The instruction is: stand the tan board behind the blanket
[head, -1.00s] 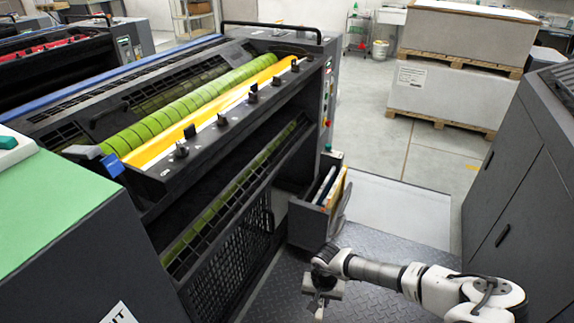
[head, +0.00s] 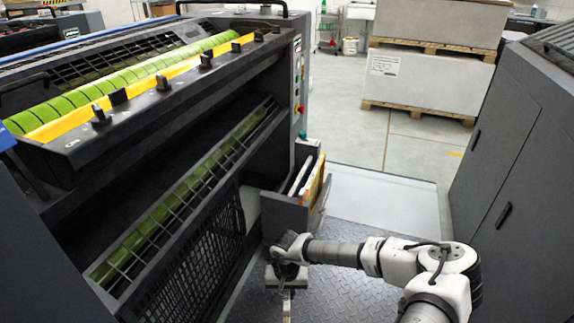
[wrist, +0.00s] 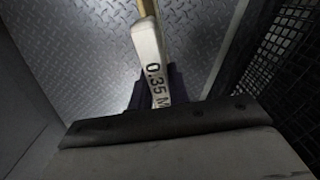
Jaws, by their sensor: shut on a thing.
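My gripper (head: 287,283) hangs low over the metal floor plate, in front of the grey open box. In the wrist view its dark fingers (wrist: 165,92) are shut around a narrow piece seen nearly end on. This piece has a white label (wrist: 150,55) marked "0.35 M" and a tan strip (wrist: 157,8) at its far end; I take it for the tan board. Its lower part is hidden by my gripper. The grey box (head: 284,212) holds upright flat items: a white-edged one (head: 301,175) and a yellow-tan one (head: 315,178). I cannot tell which is the blanket.
The large press (head: 190,175) with its mesh guard (head: 200,262) stands left of my gripper. A dark cabinet (head: 505,165) stands on the right. The tread-plate floor (head: 345,290) between them is clear. Pallets of stacked sheets (head: 430,80) stand behind.

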